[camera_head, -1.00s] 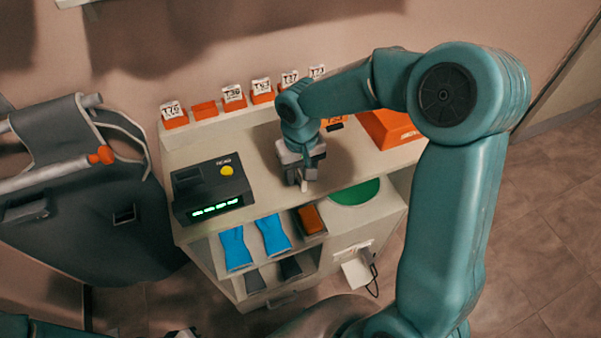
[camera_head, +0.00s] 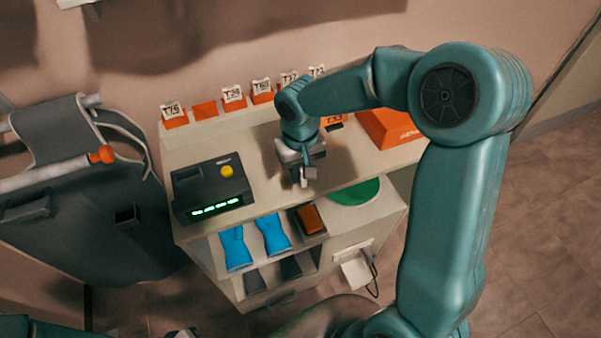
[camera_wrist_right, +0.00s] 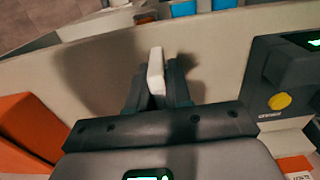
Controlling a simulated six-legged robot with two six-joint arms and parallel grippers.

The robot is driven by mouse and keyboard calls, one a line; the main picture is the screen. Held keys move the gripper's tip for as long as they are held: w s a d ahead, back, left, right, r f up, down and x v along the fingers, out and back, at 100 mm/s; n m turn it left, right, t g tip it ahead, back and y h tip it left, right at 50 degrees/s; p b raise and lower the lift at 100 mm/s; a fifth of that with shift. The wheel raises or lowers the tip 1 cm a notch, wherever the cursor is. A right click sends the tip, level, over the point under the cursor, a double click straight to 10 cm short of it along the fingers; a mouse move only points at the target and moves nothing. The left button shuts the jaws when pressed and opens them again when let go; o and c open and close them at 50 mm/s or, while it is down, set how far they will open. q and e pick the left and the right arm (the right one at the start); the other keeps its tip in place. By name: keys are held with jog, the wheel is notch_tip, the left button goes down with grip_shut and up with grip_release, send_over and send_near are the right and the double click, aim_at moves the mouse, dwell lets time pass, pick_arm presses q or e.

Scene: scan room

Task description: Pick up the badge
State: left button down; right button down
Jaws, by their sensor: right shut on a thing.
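My right gripper (camera_head: 305,178) is over the top of the cream counter, between the dark reader and the green disc. In the right wrist view its two dark fingers (camera_wrist_right: 158,85) are shut on a thin white badge (camera_wrist_right: 156,70), which stands up edge-on between them. In the head view only a small pale bit of the badge shows at the fingertips. I cannot tell whether the badge touches the counter. My left gripper does not show.
On the counter (camera_head: 262,190) are a dark reader (camera_head: 210,187) with a yellow button and green display, a green disc (camera_head: 355,191) and an orange box (camera_head: 385,128). Several orange blocks with labels line the back ledge. Blue items (camera_head: 236,247) lie on the shelf below.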

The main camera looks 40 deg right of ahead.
notch_tip(320, 180, up, 19)
jog(key=shift+f, duration=0.15)
jog(key=shift+s, duration=0.15)
jog(key=shift+f, duration=0.1)
